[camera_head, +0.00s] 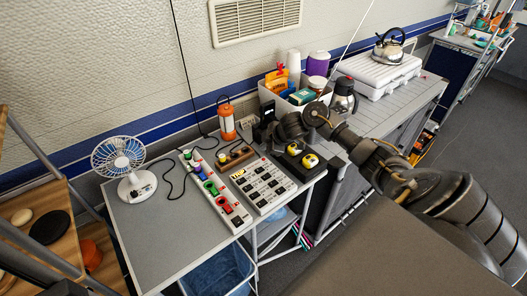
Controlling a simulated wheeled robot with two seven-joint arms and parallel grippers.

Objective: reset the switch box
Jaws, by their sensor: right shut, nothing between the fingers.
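Several switch devices lie on the grey table, and I cannot tell for certain which one is the switch box. A white panel with several black switches (265,187) lies near the table's right side. To its left is a long white strip with green, blue and red controls (213,191). Behind the panel's right side is a dark box with two yellow round buttons (301,159). My right gripper (262,134) hangs above the back of the table, behind the panel. It is shut and empty, apart from the switches as far as I see. My left gripper is out of view.
A small white and blue fan (125,168) stands at the table's left. An orange lantern (227,118) and a brown block (236,158) are at the back. A white bin of goods (282,98) and a kettle (390,47) stand on the adjoining counter. The table's front left is clear.

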